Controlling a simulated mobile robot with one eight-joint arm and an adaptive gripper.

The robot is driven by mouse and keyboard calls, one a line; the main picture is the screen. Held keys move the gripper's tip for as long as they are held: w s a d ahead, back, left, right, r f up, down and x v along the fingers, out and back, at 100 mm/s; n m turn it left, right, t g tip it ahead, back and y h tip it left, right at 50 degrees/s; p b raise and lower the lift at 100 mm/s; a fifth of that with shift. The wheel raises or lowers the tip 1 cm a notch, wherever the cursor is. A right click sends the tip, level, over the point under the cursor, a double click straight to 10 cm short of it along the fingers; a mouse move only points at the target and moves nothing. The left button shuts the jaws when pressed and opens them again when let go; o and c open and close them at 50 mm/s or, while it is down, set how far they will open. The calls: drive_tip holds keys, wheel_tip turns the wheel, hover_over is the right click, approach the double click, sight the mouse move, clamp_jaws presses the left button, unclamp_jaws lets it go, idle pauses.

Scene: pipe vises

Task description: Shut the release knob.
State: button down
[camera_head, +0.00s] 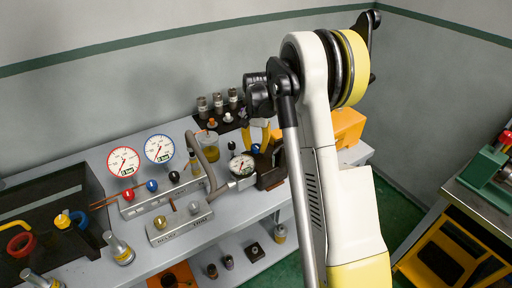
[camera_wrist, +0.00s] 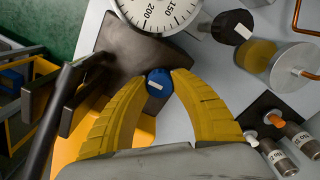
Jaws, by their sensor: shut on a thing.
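A blue knob (camera_wrist: 157,84) with a white mark sits between the two yellow fingertips of my gripper (camera_wrist: 159,77) in the wrist view. My gripper is shut on this knob, one finger on each side. In the head view my gripper (camera_head: 261,146) reaches down behind the arm, and the blue knob (camera_head: 256,148) shows small at its tips, beside the dark pump body (camera_head: 270,175). No label is readable on the knob, so I cannot tell by name that it is the release knob. The white mark lies roughly level in the wrist picture.
A pressure gauge (camera_wrist: 158,12) is close above the knob. A black knob (camera_wrist: 233,26) and a jar of yellow liquid (camera_wrist: 262,62) stand to the right. Several metal fittings (camera_wrist: 275,155) sit at lower right. In the head view, valve blocks (camera_head: 180,230) stand on the grey bench.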

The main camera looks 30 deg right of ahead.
sight(256, 146)
idle(0.3)
drive_tip(key=c, duration=1)
unclamp_jaws()
drive_tip(key=shift+c, duration=0.2)
wheel_tip(256, 146, up, 12)
